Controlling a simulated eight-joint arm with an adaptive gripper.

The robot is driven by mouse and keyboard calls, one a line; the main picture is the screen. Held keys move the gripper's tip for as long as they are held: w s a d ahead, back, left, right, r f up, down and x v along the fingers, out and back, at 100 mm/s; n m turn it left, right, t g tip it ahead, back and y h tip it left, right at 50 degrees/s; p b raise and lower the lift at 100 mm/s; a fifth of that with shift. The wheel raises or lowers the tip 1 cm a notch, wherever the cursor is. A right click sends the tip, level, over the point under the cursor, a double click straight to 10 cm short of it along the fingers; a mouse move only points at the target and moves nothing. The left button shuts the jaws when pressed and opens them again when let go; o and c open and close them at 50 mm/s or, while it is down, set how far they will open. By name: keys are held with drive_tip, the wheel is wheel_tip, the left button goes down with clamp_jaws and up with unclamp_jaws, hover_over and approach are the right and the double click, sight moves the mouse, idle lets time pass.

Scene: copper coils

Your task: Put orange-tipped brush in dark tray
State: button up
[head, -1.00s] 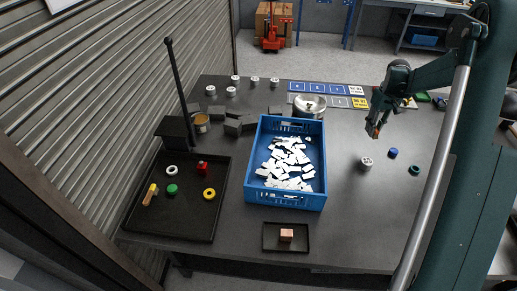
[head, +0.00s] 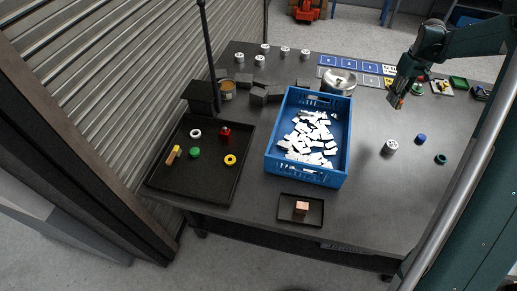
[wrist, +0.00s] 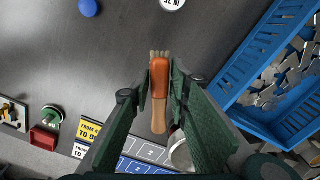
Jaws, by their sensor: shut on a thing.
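The orange-tipped brush (wrist: 159,78) shows in the wrist view between my two fingers, with pale bristles, an orange band and a wooden handle. My gripper (wrist: 161,90) is shut on it. In the head view my gripper (head: 396,98) hangs over the right part of the table, with a bit of orange at its tips. A large dark tray (head: 194,187) lies at the table's left. It holds a yellow-and-wood piece, a red piece, and green, white and yellow round pieces. A smaller dark tray (head: 290,217) at the front edge holds a copper-coloured block (head: 301,207).
A blue crate (head: 306,173) of white pieces stands between my gripper and the large tray. A metal pot (head: 339,82), dark blocks (head: 262,96) and a tall post on a dark stand (head: 202,98) are behind. A white cylinder (head: 391,147) stands at right.

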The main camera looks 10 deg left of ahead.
drive_tip(key=s+a+n, duration=0.3)
drive_tip(key=a+n, duration=0.4)
drive_tip(key=a, duration=1)
drive_tip(key=s+a+n, duration=0.2)
drive_tip(key=a+n, duration=0.6)
drive_tip(key=a, duration=0.9)
drive_tip(key=s+a+n, duration=0.5)
drive_tip(key=s+a, duration=0.1)
drive_tip(key=a, duration=0.4)
drive_tip(key=s+a+n, duration=0.5)
drive_tip(key=s+a, duration=0.1)
drive_tip(key=a, duration=0.4)
drive_tip(key=s+a+n, duration=0.5)
drive_tip(key=s+a, duration=0.1)
drive_tip(key=a, duration=0.3)
drive_tip(key=shift+w+a+f, duration=0.1)
drive_tip(key=shift+f, duration=2.45)
drive_tip(key=shift+f, duration=3.15)
